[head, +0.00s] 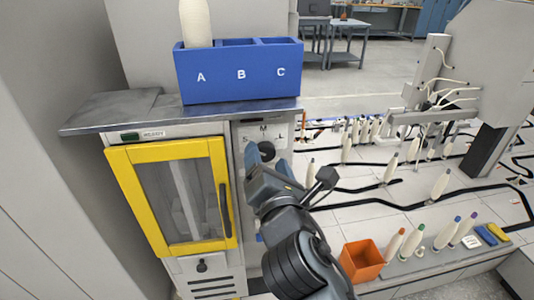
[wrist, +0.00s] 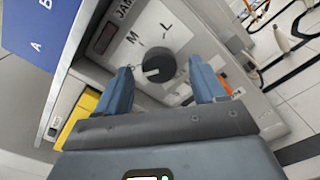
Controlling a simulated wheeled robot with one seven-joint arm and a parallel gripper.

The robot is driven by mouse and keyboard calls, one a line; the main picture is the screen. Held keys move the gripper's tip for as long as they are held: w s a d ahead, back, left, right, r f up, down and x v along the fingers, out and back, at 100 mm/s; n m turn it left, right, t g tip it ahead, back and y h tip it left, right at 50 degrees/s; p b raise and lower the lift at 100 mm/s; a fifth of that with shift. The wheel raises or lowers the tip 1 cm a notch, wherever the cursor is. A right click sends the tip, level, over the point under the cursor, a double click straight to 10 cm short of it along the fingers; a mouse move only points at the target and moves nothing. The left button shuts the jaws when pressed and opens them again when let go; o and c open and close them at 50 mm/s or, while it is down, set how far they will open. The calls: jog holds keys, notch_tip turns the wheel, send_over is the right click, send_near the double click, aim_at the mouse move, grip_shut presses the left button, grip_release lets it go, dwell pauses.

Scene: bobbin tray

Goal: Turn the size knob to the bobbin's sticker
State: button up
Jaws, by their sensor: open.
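The black size knob (head: 267,151) is on the grey machine panel, below the tray. In the wrist view the knob (wrist: 158,66) shows a short white mark at its left side, with the letters M and L above it. In the head view my gripper (head: 266,170) partly covers the panel just below the knob. A cream bobbin (head: 196,22) stands upright in compartment A of the blue tray (head: 240,88). No sticker shows on its visible part.
A yellow-framed door (head: 128,200) is left of the panel. A metal ledge (head: 105,108) carries the tray. An orange bin (head: 360,262) and several bobbins with coloured tips stand at lower right, beside the white track floor (head: 385,200).

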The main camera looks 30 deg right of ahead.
jog(key=shift+x, duration=0.95)
jog(key=shift+c, duration=0.2)
jog(key=c, duration=1)
